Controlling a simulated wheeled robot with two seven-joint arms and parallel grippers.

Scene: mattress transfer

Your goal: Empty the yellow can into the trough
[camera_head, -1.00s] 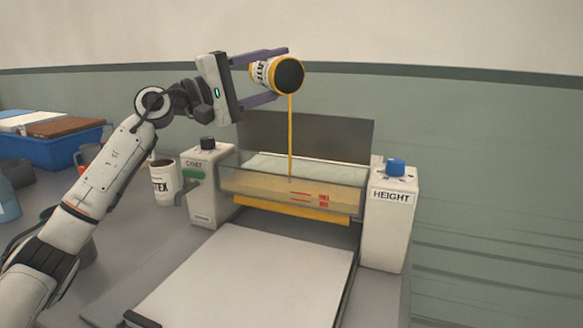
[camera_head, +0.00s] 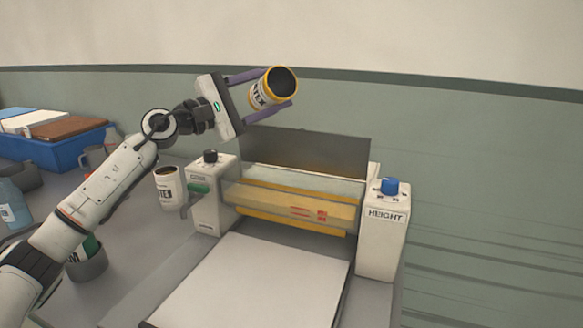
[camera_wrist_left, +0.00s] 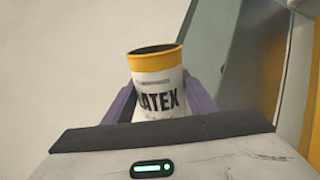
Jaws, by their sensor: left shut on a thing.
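My left gripper (camera_head: 268,92) is shut on the yellow can (camera_head: 262,95), a white can with a yellow rim and LATEX lettering. It holds the can above the trough, tilted, with the dark open mouth facing up and to the right. No stream falls from it. In the left wrist view the can (camera_wrist_left: 158,88) sits between the purple fingers (camera_wrist_left: 160,105). The trough (camera_head: 290,200) is a clear-fronted box between two machine posts, with yellow-tan liquid in it. My right gripper is not in view.
A HEIGHT post with a blue knob (camera_head: 390,187) stands right of the trough, and a post with a black knob (camera_head: 210,157) left. A second white can (camera_head: 168,188) stands beside the left post. A white sheet (camera_head: 250,285) lies in front. A blue bin (camera_head: 60,150) is far left.

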